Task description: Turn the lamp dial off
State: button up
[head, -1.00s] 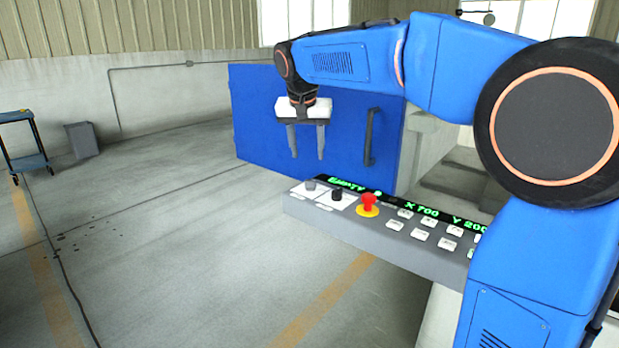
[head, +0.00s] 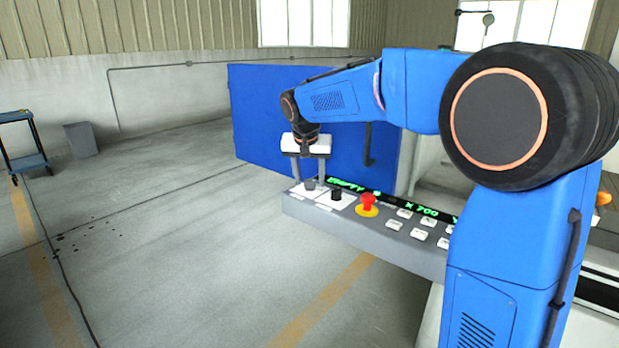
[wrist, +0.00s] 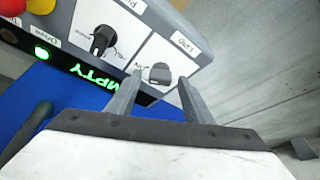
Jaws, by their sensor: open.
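A control panel (head: 290,205) carries two dials on white plates at its left end. The grey dial (head: 309,184) is at the far left corner; it shows in the wrist view (wrist: 159,74) with a label too blurred to read surely. A black dial (head: 336,194) sits to its right and also shows in the wrist view (wrist: 103,40). My gripper (head: 309,177) points down, open, over the grey dial. In the wrist view the fingertips (wrist: 159,78) appear on either side of it; contact is not clear.
A red emergency button (head: 368,202) and several white keys (head: 421,234) are right of the dials. A lit green display (head: 347,185) runs along the back. A blue door (head: 255,110) with a dark handle (head: 369,145) stands behind. The floor at left is open.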

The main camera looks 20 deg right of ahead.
jog(key=c, duration=1)
jog(key=shift+c, duration=0.2)
jog(key=shift+n, duration=0.3)
jog(key=n, duration=0.2)
jog(key=n+y, duration=0.2)
jog(key=n, duration=0.1)
jog(key=shift+d+n, duration=0.25)
jog(key=shift+n, duration=0.05)
jog(key=n+y, duration=0.2)
jog(key=n, duration=0.3)
jog(key=shift+d+n, duration=0.1)
jog(key=shift+n, duration=0.2)
jog(key=shift+g+y, duration=0.3)
jog(key=o, duration=1)
